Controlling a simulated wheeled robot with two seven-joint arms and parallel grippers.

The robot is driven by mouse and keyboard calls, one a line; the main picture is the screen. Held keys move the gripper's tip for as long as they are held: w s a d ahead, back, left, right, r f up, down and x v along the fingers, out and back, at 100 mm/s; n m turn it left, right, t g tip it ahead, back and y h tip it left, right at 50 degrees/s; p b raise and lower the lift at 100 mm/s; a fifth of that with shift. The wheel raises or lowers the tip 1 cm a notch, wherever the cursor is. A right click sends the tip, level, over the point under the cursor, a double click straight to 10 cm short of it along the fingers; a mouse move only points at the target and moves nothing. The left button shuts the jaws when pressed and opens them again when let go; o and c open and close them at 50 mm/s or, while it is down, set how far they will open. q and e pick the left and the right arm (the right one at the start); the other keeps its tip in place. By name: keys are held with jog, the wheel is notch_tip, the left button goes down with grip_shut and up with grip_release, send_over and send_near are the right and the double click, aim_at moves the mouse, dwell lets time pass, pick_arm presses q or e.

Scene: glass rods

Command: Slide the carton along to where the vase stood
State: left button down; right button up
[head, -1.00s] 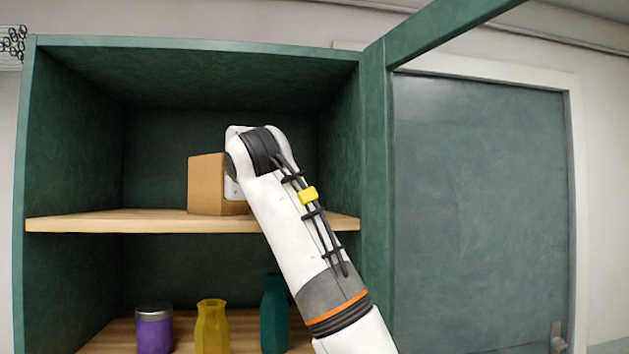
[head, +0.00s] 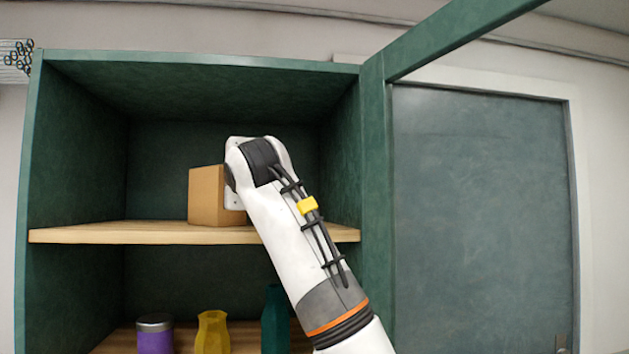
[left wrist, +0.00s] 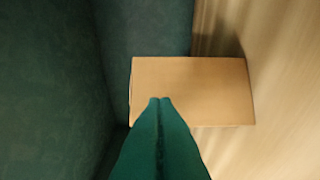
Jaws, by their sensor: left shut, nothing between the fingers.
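The tan carton (head: 206,196) stands upright on the upper shelf (head: 120,233), left of my left arm's wrist, which partly covers it. In the left wrist view the carton (left wrist: 205,85) fills the centre. My left gripper (left wrist: 161,99) is shut and empty, its dark green fingers overlapping the carton's face; I cannot tell whether they touch it. In the head view the gripper is hidden behind the wrist. No vase shows on the visible part of the upper shelf. My right gripper is not in view.
On the lower shelf stand a purple jar (head: 155,338), a yellow vase-like bottle (head: 213,335) and a teal bottle (head: 274,325). The upper shelf is clear left of the carton.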

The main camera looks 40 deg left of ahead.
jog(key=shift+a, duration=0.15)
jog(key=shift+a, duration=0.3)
